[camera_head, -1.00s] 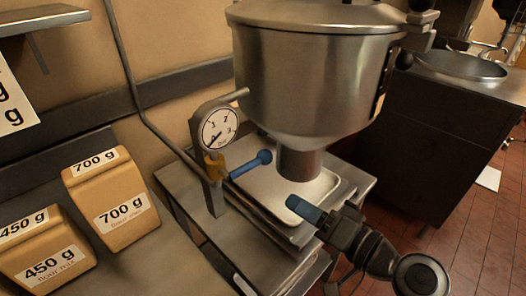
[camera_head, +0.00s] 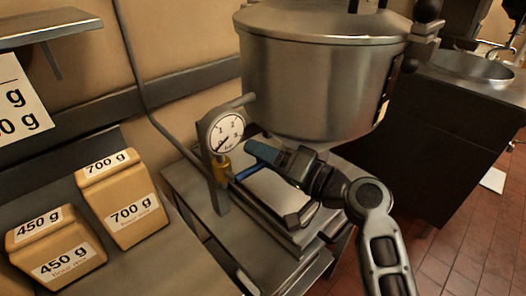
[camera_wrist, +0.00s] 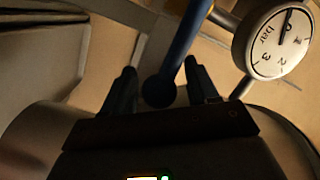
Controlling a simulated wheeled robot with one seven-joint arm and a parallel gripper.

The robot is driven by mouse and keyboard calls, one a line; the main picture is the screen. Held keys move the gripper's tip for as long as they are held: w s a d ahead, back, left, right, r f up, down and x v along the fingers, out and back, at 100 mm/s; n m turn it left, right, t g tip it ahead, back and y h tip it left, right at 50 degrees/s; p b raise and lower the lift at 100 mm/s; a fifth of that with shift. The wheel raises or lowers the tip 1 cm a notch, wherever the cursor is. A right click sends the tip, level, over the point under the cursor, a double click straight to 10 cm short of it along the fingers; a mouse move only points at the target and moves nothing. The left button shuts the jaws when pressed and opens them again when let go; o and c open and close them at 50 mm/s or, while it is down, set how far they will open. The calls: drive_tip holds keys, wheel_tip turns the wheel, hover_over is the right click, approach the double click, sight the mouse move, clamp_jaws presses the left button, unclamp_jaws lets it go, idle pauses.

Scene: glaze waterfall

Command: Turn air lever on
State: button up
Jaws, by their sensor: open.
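The blue air lever (camera_head: 245,173) sticks out to the right from its brass valve (camera_head: 221,168), below the round pressure gauge (camera_head: 227,132). My gripper (camera_head: 260,152) is open at the lever's end and hides its tip in the head view. In the wrist view, the lever (camera_wrist: 178,55) ends in a round knob (camera_wrist: 158,91) that lies between the two open fingers of my gripper (camera_wrist: 160,88). I cannot tell whether a finger touches it. The gauge also shows in the wrist view (camera_wrist: 274,43), with its needle near zero.
A large steel hopper (camera_head: 310,85) stands just behind my gripper. A tray (camera_head: 277,190) lies on a metal stand below it. Paper bags marked 700 g (camera_head: 122,200) and 450 g (camera_head: 55,250) stand at the left. A sink (camera_head: 465,65) is at the back right.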

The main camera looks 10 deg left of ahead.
drive_tip(key=shift+w+a, duration=0.1)
drive_tip(key=shift+a, duration=0.05)
drive_tip(key=shift+c, duration=0.2)
clamp_jaws()
idle(0.3)
